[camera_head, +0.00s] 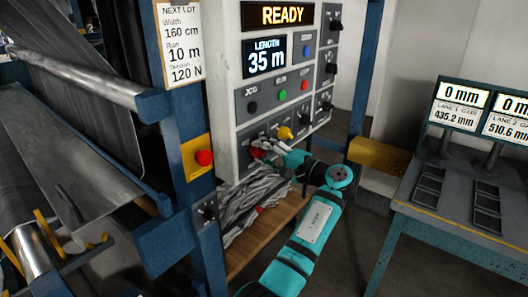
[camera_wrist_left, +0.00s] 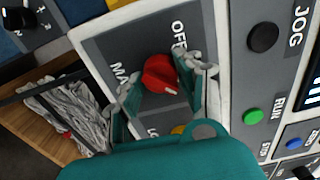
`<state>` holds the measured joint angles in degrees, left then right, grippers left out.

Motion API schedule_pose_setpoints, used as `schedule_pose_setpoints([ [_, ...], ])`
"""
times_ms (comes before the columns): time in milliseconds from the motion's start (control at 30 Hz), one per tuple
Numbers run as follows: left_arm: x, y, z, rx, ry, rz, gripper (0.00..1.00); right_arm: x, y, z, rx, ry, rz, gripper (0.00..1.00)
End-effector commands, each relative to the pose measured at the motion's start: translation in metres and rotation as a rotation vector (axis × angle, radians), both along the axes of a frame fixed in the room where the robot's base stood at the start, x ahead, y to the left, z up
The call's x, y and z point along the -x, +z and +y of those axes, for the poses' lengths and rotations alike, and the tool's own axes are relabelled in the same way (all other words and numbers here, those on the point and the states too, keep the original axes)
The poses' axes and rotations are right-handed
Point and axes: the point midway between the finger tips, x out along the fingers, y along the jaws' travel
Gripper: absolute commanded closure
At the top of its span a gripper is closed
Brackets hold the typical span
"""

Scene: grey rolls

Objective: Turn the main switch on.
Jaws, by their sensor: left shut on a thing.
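The red main switch knob (camera_wrist_left: 160,74) sits on a grey plate of the control panel, with the words OFF and MA… partly visible beside it. My left gripper (camera_wrist_left: 158,82) has one finger on each side of the knob and is shut on it. In the head view the red knob (camera_head: 257,152) is partly hidden by the left gripper (camera_head: 265,146) at the panel's lower part. A small pale mark shows on the knob's edge, but its exact setting is hard to tell. My right gripper is not in view.
A yellow knob (camera_head: 285,132) is close beside the gripper. Black, green and red buttons and dark knobs are above. A red stop button (camera_head: 204,158) is on the blue post. Grey rags (camera_head: 250,205) lie on a wooden shelf below. A desk (camera_head: 470,215) stands right.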

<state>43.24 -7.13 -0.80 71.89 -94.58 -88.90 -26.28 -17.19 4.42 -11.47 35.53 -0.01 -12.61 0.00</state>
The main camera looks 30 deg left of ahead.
Motion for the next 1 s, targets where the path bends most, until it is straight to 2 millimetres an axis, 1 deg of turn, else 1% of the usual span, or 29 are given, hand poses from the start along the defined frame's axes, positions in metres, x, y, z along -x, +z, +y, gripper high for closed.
schedule_pose_setpoints([
  [33, -0.001, 0.003, 0.001, -0.006, -0.002, -0.004, 0.96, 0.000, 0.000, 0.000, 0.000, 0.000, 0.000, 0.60],
  [167, -0.001, 0.003, 0.001, -0.006, -0.002, -0.004, 0.96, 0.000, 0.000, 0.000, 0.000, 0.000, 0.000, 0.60],
  [200, -0.001, 0.003, 0.001, -0.006, -0.002, -0.004, 0.60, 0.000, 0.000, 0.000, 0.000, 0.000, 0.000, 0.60],
  [300, 0.000, 0.003, 0.000, -0.005, -0.001, -0.004, 0.47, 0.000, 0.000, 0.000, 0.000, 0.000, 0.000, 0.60],
  [367, 0.000, 0.002, 0.000, -0.004, -0.001, -0.004, 0.40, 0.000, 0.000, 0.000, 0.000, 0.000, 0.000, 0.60],
  [533, 0.000, 0.001, 0.000, -0.002, 0.000, -0.002, 0.40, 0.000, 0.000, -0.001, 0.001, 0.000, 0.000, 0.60],
  [633, 0.000, 0.001, -0.001, -0.001, -0.001, -0.002, 0.40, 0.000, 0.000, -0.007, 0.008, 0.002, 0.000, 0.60],
  [733, 0.000, 0.001, -0.009, -0.001, -0.002, -0.002, 0.40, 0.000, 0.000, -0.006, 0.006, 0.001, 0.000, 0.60],
  [867, 0.001, 0.000, -0.030, 0.000, -0.004, -0.001, 0.40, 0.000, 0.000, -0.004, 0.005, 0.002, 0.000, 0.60],
  [1000, 0.004, 0.001, -0.061, 0.000, -0.004, -0.001, 0.40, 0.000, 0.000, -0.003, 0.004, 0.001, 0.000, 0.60],
])
